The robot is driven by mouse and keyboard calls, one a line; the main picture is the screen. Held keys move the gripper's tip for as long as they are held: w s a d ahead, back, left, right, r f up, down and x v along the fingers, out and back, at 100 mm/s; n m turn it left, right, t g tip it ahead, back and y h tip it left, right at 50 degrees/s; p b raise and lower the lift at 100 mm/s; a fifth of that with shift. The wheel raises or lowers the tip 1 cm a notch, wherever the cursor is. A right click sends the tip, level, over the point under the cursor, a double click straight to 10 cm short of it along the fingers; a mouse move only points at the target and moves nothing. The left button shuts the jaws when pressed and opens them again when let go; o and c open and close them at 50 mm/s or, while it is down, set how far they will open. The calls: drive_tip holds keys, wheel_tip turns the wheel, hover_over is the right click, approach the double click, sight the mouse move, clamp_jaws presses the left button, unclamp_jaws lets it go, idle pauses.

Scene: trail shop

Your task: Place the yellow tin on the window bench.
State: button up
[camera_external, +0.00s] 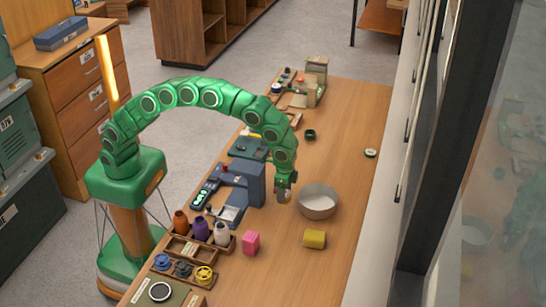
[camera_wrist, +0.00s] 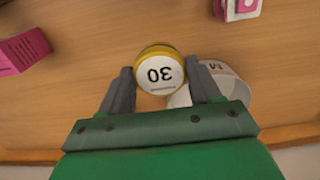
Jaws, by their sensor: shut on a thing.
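My gripper (camera_external: 284,190) hangs low over the wooden window bench (camera_external: 350,150), just left of a grey-white bowl (camera_external: 318,201). In the wrist view my gripper (camera_wrist: 163,88) is shut on a round tin (camera_wrist: 160,72) with a yellow rim and a white top marked 30. The tin is between the two dark fingers. In the external view only a small part of it shows below the fingers, and I cannot tell whether it touches the bench. Another yellow piece (camera_external: 314,239) lies on the bench in front of the bowl.
A pink block (camera_external: 251,243) stands near the front. Wooden trays with spools and bottles (camera_external: 200,232) and a blue-grey device (camera_external: 243,180) line the left edge. A small dark ring (camera_external: 310,134) lies behind the bowl. The right side of the bench is mostly clear, beside the window wall.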

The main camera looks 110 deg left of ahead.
idle(0.3)
drive_tip(key=shift+r, duration=0.3)
drive_tip(key=r, duration=0.4)
drive_tip(key=d+r, duration=0.1)
drive_tip(key=r, duration=0.1)
drive_tip(key=shift+r, duration=0.35)
drive_tip(key=s+d, duration=0.3)
drive_tip(key=d, duration=1.2)
drive_tip(key=s+d, duration=0.3)
drive_tip(key=d, duration=1.1)
drive_tip(key=shift+d+f, duration=0.2)
drive_tip(key=shift+f, duration=6.5)
